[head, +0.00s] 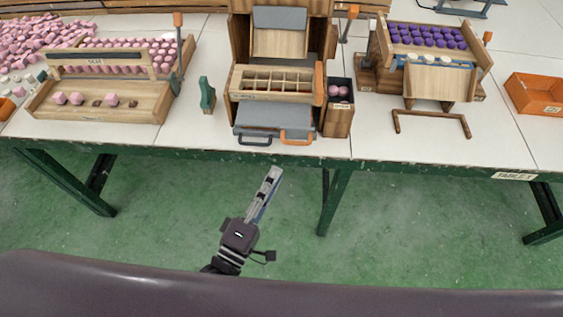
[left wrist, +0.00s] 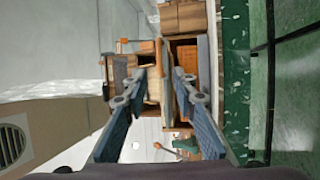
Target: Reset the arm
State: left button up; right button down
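My left gripper (head: 272,178) is in front of the table's front edge, over the green floor, pointing toward the wooden station in the middle. In the left wrist view its two fingers (left wrist: 160,82) stand apart with nothing between them, so it is open and empty. Past the fingers, the wrist view shows wooden structures sideways. My right gripper is in neither view.
The white table (head: 385,158) has a green front edge. It bears a wooden tray (head: 65,107) with pink pieces, a central wooden station (head: 320,82), a purple-piece rack (head: 385,52) and an orange box (head: 535,95). The floor in front is mostly clear between table legs.

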pick_arm(q)
jog(key=shift+s+a, duration=0.25)
jog(key=shift+s, duration=0.3)
jog(key=s+a+f+m+g+y, duration=0.2)
jog(key=s+a+f+m+g, duration=0.1)
jog(key=f, duration=0.8)
jog(key=s+a+f+m+g+y, duration=0.1)
jog(key=s+a+f+m+g, duration=0.15)
jog(key=f, duration=0.95)
jog(key=s+a+f+m+g+y, duration=0.2)
jog(key=s+a+f+m+g, duration=0.15)
jog(key=f, duration=0.75)
jog(key=s+a+f+m+g+y, duration=0.1)
jog(key=s+a+f+m+g, duration=0.2)
jog(key=s+f, duration=0.5)
jog(key=s+a+f+m+g+y, duration=0.1)
jog(key=s+a+f+m+g, duration=0.2)
jog(key=s, duration=1.3)
notch_tip(320, 180, down, 5)
jog(key=a+g, duration=0.2)
jog(key=a, duration=0.1)
jog(key=shift+y, duration=0.4)
jog(key=shift+w+d+r, duration=0.1)
jog(key=shift+w, duration=0.05)
